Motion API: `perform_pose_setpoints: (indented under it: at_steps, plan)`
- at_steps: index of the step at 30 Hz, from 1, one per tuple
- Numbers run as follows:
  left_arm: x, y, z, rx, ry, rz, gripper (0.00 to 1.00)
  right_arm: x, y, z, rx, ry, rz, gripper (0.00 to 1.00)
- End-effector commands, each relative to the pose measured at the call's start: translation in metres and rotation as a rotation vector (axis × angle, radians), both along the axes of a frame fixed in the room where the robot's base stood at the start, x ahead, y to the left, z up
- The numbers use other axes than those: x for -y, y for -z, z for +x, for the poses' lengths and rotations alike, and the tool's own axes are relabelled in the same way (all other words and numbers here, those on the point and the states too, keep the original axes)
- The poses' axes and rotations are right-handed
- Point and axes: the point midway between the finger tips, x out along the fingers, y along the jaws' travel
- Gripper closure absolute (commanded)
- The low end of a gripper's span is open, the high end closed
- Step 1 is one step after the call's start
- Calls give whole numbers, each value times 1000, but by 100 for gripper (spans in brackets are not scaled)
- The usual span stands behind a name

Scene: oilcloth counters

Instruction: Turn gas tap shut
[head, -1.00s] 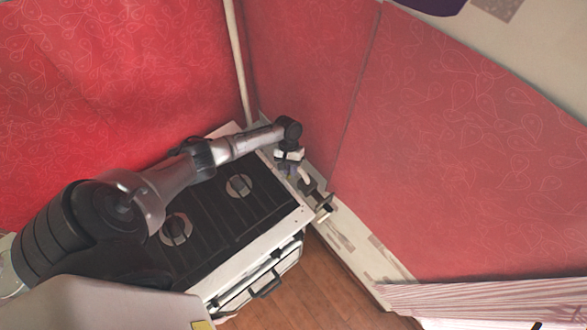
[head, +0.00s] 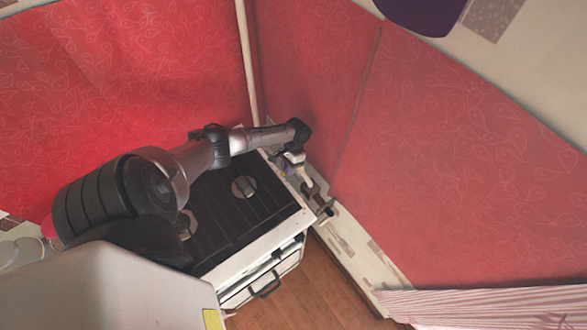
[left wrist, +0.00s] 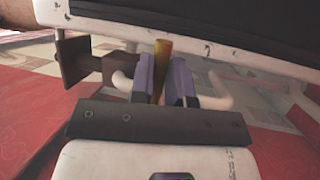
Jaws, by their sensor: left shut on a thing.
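My left gripper (head: 291,168) reaches over the stove and points down at its right back side, by the wall. In the left wrist view, its two purple-grey fingers (left wrist: 164,82) are shut on an upright yellow-orange bar (left wrist: 162,58), which looks like the gas tap's lever. White curved pieces show on both sides of the fingers; I cannot tell whether they are pipe. In the head view the lever is hidden by the gripper. My right gripper is not in view.
The black-topped stove (head: 225,230) lies under my left arm. A brown block (left wrist: 82,60) sits left of the fingers. A dark bracket-like piece (head: 325,207) stands at the stove's right edge. Wooden floor (head: 305,285) is clear in front.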

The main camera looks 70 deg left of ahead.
Motion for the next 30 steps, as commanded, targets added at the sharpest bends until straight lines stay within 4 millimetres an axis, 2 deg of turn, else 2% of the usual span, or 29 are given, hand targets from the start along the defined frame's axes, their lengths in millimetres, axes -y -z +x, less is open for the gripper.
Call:
perform_pose_setpoints:
  at_steps: [12, 13, 21, 30]
  plan:
    - [-1, 0, -1, 1, 8, -1, 100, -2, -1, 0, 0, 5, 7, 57]
    - [-1, 0, -1, 1, 7, -1, 82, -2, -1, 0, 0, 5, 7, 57]
    - [-1, 0, -1, 0, 5, 0, 58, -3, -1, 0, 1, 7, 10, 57]
    - [-3, -4, 1, 2, 5, 0, 58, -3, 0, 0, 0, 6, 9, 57]
